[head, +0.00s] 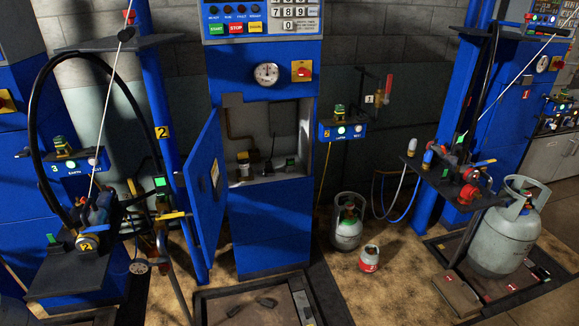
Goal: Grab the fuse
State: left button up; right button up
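I cannot pick out a fuse with certainty. The blue cabinet in the middle has its door (204,190) swung open to the left. Inside its recess stand a small pale upright part (243,165), a small dark part (268,168) and a part with a green face (290,161). They are too small to tell which of them, if any, is the fuse. Neither of my grippers shows in the head view.
A scale platform (212,292) with small dark pieces on it lies on the floor before the cabinet. A grey cylinder (347,228) and a small red-and-white canister (369,258) stand to its right. A large grey cylinder (503,238) stands far right. Filling machinery flanks both sides.

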aim_at(290, 162)
jog(key=i+l, duration=0.25)
jog(key=i+l+u, duration=0.1)
jog(key=i+l, duration=0.15)
jog(key=l, duration=0.2)
jog(key=i+l, duration=0.25)
jog(key=i+l+u, duration=0.1)
jog(key=l, duration=0.35)
jog(key=i, duration=0.1)
